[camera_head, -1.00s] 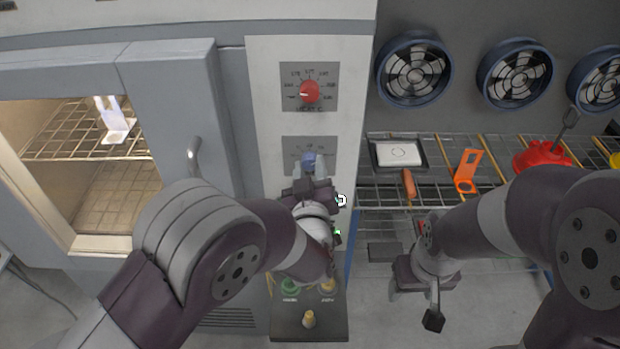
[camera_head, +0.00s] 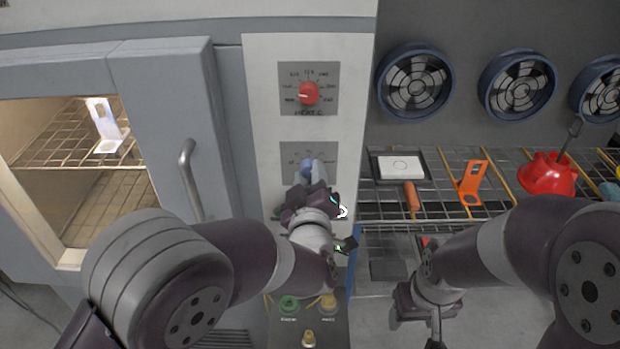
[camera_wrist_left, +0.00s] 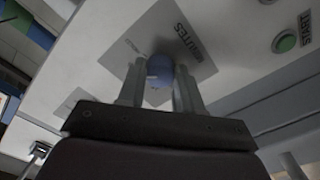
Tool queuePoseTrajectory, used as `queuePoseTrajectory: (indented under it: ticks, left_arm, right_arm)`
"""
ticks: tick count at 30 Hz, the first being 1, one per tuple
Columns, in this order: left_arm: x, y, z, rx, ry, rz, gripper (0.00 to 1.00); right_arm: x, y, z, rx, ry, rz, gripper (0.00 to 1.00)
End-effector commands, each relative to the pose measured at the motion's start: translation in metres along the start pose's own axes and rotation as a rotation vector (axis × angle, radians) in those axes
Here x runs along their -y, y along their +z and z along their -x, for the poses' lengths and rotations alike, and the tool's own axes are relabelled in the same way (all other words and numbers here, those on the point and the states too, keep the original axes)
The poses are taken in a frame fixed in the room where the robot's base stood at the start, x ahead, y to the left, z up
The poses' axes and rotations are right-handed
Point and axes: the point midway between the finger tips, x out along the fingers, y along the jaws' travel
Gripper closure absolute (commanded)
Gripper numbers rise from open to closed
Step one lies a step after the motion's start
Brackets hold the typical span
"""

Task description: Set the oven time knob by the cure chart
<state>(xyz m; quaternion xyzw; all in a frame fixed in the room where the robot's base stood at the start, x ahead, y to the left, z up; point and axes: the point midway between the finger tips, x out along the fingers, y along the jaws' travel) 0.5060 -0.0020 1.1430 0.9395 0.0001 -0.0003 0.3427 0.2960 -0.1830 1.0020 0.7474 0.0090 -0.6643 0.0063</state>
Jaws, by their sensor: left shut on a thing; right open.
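The oven's time knob is blue (camera_head: 307,167) and sits on a grey plate on the white control panel, below the red knob (camera_head: 309,93). In the left wrist view the blue knob (camera_wrist_left: 160,69) is between my fingers, on a plate marked MINUTES. My left gripper (camera_head: 311,180) is shut on it and hides part of its dial in the head view. The knob's pointer cannot be made out. My right gripper (camera_head: 425,318) is open and empty, low in front of the wire shelf. I cannot make out a cure chart.
The oven (camera_head: 160,110) stands at left with a window, a handle and an orange-lit rack inside. A wire shelf (camera_head: 450,208) at right holds a white tile, an orange bracket and a red piece, under several fans.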

Motion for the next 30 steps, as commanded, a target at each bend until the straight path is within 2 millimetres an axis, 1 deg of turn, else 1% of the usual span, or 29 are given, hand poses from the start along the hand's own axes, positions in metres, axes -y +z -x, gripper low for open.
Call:
queuePoseTrajectory:
  ticks: [4, 5, 6, 7, 15, 17, 19, 20, 23, 27, 30]
  left_arm:
    - [0.001, 0.001, 0.000, 0.002, -0.001, -0.002, 0.96]
    - [0.001, 0.001, 0.000, 0.002, -0.001, -0.002, 0.59]
    - [0.001, 0.001, 0.000, 0.002, -0.001, -0.002, 0.46]
    - [0.001, 0.001, 0.000, 0.001, -0.001, -0.002, 0.40]
    - [0.000, 0.000, 0.001, 0.001, 0.000, -0.002, 0.40]
    - [0.000, 0.001, 0.003, 0.001, 0.000, -0.001, 0.40]
    - [0.000, 0.001, 0.011, 0.001, 0.002, -0.001, 0.40]
    - [0.000, 0.002, 0.017, 0.001, 0.003, -0.001, 0.40]
    - [0.001, 0.003, 0.041, 0.003, 0.004, -0.001, 0.40]
    - [0.001, 0.003, 0.080, 0.004, 0.006, 0.000, 0.40]
    - [0.000, 0.002, 0.103, 0.004, 0.004, -0.002, 0.40]
  right_arm:
    - [0.000, 0.000, 0.000, 0.000, 0.000, 0.000, 0.40]
    - [0.000, 0.000, 0.000, 0.000, 0.000, 0.000, 0.40]
    - [0.000, 0.000, 0.000, 0.000, 0.000, 0.000, 0.40]
    - [0.000, 0.000, 0.000, 0.000, 0.000, 0.000, 0.40]
    - [0.000, 0.000, 0.000, 0.000, 0.000, 0.000, 0.40]
    - [0.000, 0.000, -0.001, 0.000, 0.000, 0.000, 0.40]
    - [0.000, 0.000, -0.004, 0.000, 0.000, 0.000, 0.40]
    - [0.000, 0.001, -0.005, 0.000, 0.000, 0.000, 0.40]
    - [0.000, 0.001, -0.011, 0.000, 0.000, 0.000, 0.40]
    - [0.000, 0.002, -0.017, 0.000, 0.000, 0.000, 0.40]
    - [0.000, 0.002, -0.018, 0.000, 0.000, 0.000, 0.40]
